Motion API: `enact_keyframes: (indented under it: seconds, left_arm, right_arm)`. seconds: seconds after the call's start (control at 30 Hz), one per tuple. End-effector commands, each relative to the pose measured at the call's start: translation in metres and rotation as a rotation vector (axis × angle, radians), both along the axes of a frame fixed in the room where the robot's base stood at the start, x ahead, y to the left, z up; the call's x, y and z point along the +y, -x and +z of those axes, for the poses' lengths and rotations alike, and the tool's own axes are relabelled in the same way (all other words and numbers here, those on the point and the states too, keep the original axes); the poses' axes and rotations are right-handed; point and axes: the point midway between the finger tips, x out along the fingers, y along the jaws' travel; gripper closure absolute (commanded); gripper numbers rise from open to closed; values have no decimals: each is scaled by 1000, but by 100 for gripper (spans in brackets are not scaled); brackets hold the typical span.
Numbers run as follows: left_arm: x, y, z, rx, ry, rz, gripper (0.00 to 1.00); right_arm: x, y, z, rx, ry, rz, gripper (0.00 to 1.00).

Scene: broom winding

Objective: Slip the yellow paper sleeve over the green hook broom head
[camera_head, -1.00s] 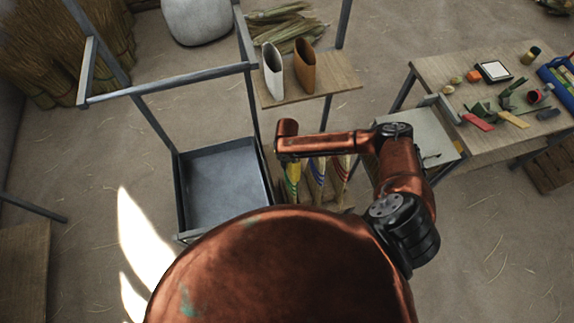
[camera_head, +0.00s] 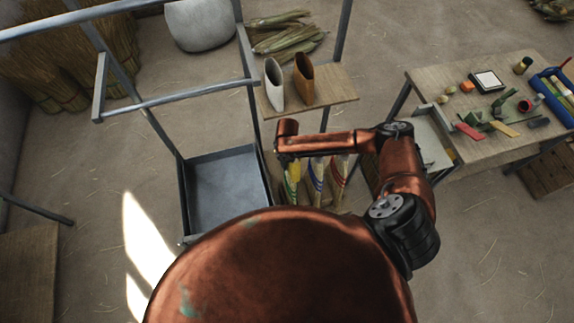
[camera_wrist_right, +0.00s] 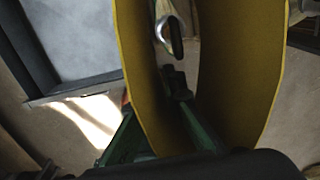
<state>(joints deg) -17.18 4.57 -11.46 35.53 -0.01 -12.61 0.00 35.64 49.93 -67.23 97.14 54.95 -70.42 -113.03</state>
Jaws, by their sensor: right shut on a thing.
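The yellow paper sleeve (camera_wrist_right: 240,80) fills the middle of the right wrist view, with its opening facing the camera. My right gripper (camera_wrist_right: 158,118) is shut on the sleeve's wall, one green finger outside and one inside. A shiny metal loop (camera_wrist_right: 168,28) shows within the sleeve's opening; I cannot tell whether it is inside or beyond it. In the head view, broom heads with green (camera_head: 291,188), blue (camera_head: 315,180) and red (camera_head: 338,178) bands are in a row below my right arm, which partly hides them. My right gripper is hidden there. My left gripper is out of view.
A white sleeve (camera_head: 274,86) and a brown sleeve (camera_head: 304,80) stand on a wooden shelf (camera_head: 338,84). A metal rack with a grey tray (camera_head: 226,190) is at the left. A worktable (camera_head: 440,84) with tools is at the right.

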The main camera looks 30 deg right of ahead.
Motion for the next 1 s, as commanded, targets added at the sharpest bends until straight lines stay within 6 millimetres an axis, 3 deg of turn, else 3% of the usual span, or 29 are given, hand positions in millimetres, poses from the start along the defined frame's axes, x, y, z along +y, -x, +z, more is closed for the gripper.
enact_keyframes:
  seconds: [1.0]
  left_arm:
    - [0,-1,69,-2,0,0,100]
  right_arm:
    - [0,0,77,0,0,1,100]
